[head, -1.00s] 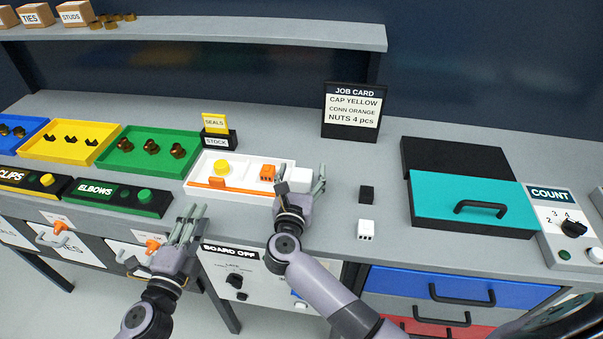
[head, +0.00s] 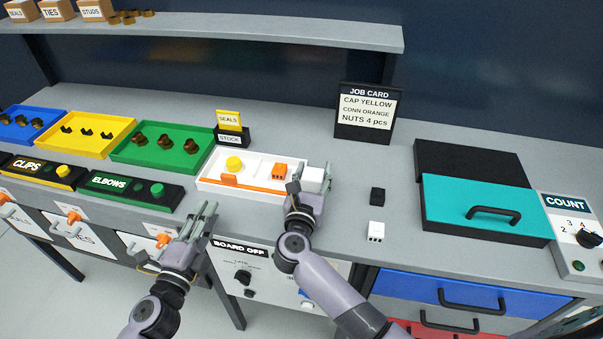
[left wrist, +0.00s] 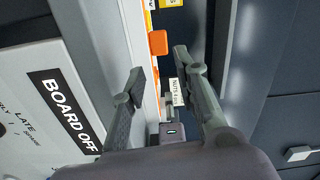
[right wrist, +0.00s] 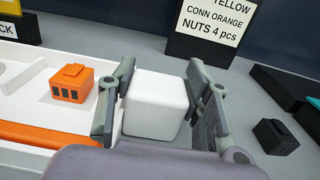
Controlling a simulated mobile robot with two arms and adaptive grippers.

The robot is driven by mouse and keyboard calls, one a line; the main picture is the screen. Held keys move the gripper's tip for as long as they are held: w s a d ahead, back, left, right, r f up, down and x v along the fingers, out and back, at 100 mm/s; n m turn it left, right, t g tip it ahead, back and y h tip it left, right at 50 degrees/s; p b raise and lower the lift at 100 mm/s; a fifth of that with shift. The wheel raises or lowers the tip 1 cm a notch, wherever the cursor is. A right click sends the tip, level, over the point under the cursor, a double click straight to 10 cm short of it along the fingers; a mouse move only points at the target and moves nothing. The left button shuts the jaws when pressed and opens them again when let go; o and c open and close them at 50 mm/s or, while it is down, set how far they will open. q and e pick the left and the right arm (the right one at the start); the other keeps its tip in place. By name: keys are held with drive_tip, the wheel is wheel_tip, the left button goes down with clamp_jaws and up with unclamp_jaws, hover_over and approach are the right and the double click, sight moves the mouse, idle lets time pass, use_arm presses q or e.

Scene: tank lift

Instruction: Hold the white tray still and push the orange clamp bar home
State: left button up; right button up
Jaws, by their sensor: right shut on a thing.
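The white tray (head: 205,183) sits on the bench with a yellow cap (head: 233,163) and an orange connector (head: 280,170) in it. The orange clamp bar (head: 255,188) lies along its front side, with a raised tab (head: 228,179) near the left end; the tab also shows in the left wrist view (left wrist: 158,42). My right gripper (head: 311,178) is shut on the white block (right wrist: 155,105) at the tray's right end. My left gripper (head: 203,212) is open and empty, in front of the bench edge, nearer the camera than the bar and apart from it.
A green bin (head: 165,150) and the ELBOWS button box (head: 130,189) stand left of the tray. The SEALS/STOCK holder (head: 231,133) is behind it. A black block (head: 377,196) and a white block (head: 376,231) lie right. The BOARD OFF panel (head: 265,275) is below.

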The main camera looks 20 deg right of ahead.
sight(226, 179)
use_arm(q)
drive_tip(key=shift+m, duration=0.5)
drive_tip(key=v, duration=0.4)
drive_tip(key=shift+s+a+r, duration=0.15)
drive_tip(key=shift+s+a, duration=0.05)
drive_tip(key=shift+a, duration=0.05)
drive_tip(key=c, duration=0.4)
drive_tip(key=shift+s+a+r, duration=0.15)
drive_tip(key=shift+s+a, duration=0.05)
drive_tip(key=shift+s, duration=0.2)
clamp_jaws()
drive_tip(key=shift+w, duration=0.1)
drive_tip(key=x, duration=1.4)
drive_tip(key=shift+x, duration=1.55)
drive_tip(key=shift+d, duration=0.1)
